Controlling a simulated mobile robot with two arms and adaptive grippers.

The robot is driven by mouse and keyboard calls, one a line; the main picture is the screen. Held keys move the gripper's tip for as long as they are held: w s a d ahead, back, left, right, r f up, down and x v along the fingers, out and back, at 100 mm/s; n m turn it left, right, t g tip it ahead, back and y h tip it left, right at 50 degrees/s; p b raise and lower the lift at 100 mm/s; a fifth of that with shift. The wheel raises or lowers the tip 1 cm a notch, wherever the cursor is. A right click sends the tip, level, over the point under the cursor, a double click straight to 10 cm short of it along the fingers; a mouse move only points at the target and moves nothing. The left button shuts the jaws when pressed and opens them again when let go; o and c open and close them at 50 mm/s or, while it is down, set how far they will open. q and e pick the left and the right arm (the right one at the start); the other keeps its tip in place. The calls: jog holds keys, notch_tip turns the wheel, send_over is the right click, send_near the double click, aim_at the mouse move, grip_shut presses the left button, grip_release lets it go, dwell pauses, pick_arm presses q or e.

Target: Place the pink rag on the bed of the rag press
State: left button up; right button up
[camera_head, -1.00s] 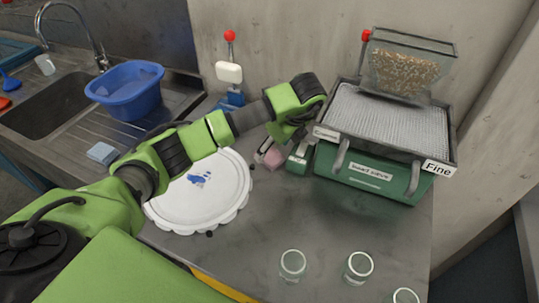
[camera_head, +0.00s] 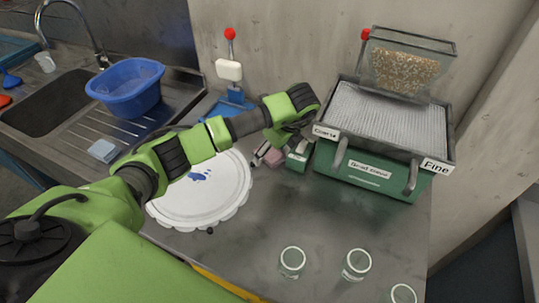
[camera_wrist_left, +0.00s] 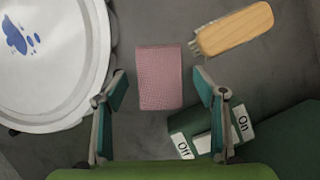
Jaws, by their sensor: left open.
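The pink rag (camera_wrist_left: 160,77) lies flat on the grey worktop, seen in the left wrist view between the spread fingers of my left gripper (camera_wrist_left: 160,88). The gripper is open and empty, above the rag. In the head view the rag (camera_head: 273,158) is a small pink patch, partly hidden by the gripper. What looks like the rag press stands by the back wall, with a blue bed (camera_head: 231,106), a raised white block (camera_head: 229,70) and a red knob. My arm passes in front of it. My right gripper is not in view.
A wooden-handled brush (camera_wrist_left: 235,30) lies beside the rag. A green On/Off switch box (camera_wrist_left: 205,128) and the green bead sieve (camera_head: 370,177) stand to the right. A white lid (camera_head: 205,210) with blue paint lies left. Several glass jars stand in front.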

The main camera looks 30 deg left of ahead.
aim_at(271, 153)
pick_arm(q)
jog(key=c, duration=1.2)
jog(key=shift+r, duration=0.1)
jog(key=shift+r+p, duration=0.15)
jog(key=shift+p, duration=0.25)
notch_tip(271, 153, up, 3)
jog(key=b, duration=0.2)
jog(key=shift+b, duration=0.35)
jog(key=s+r, duration=0.3)
jog(key=s, duration=0.1)
jog(key=s+a+r, duration=0.1)
jog(key=s+r, duration=0.2)
jog(key=s, duration=0.2)
jog(key=s+a+r+p, duration=0.1)
jog(key=s+r, duration=0.2)
jog(key=s, duration=0.2)
jog(key=shift+r, duration=0.4)
